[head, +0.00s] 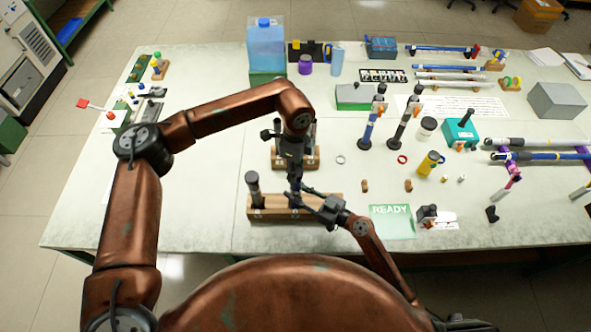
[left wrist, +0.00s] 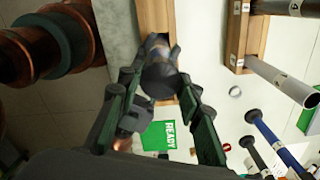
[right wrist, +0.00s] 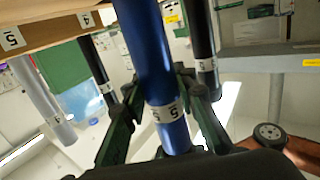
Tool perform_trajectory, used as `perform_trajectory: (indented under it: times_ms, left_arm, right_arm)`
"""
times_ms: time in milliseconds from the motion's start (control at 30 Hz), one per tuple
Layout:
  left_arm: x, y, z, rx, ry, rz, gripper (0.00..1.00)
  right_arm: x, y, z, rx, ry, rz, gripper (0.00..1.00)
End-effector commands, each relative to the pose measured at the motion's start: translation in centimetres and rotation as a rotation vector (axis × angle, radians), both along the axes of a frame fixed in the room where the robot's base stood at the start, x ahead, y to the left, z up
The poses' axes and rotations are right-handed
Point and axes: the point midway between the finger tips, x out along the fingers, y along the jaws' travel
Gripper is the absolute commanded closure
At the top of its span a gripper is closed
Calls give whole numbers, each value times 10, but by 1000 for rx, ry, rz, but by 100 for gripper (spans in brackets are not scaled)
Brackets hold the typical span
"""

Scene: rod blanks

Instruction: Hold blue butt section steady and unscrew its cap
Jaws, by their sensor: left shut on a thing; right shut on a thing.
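The blue butt section (right wrist: 148,50) stands in the front wooden rack (head: 263,214) and bears a white label reading 5. My right gripper (right wrist: 158,92) is shut on it from the side; in the head view this gripper (head: 318,203) is low beside the rack. The dark cap (left wrist: 160,78) shows end-on in the left wrist view. My left gripper (left wrist: 156,90) is shut on it from above; in the head view this gripper (head: 293,178) largely hides the cap and the section's top. I cannot tell how far the cap is threaded.
A dark tube (head: 253,188) stands in the same rack, left of my grippers. A second wooden rack (head: 310,158) stands just behind. A green READY mat (head: 391,221) lies to the right. A grey ring (head: 340,159) and a red ring (head: 402,159) lie on clear table.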

Motion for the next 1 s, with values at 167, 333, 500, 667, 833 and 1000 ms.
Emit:
perform_trajectory:
  times_ms: [167,333,500,667,833,1000]
  left_arm:
    - [1,-1,17,-1,-3,0,96]
    - [0,0,36,-1,-2,0,96]
    - [0,0,39,0,0,0,96]
    - [0,0,39,0,0,0,96]
    - [0,0,39,0,0,0,96]
    - [0,0,39,0,0,0,96]
  right_arm:
    - [0,0,0,-1,1,0,100]
    - [0,0,0,-1,1,0,100]
    - [0,0,0,0,0,0,100]
    - [0,0,0,0,0,0,68]
    - [0,0,0,0,0,0,57]
    - [0,0,0,0,0,0,53]
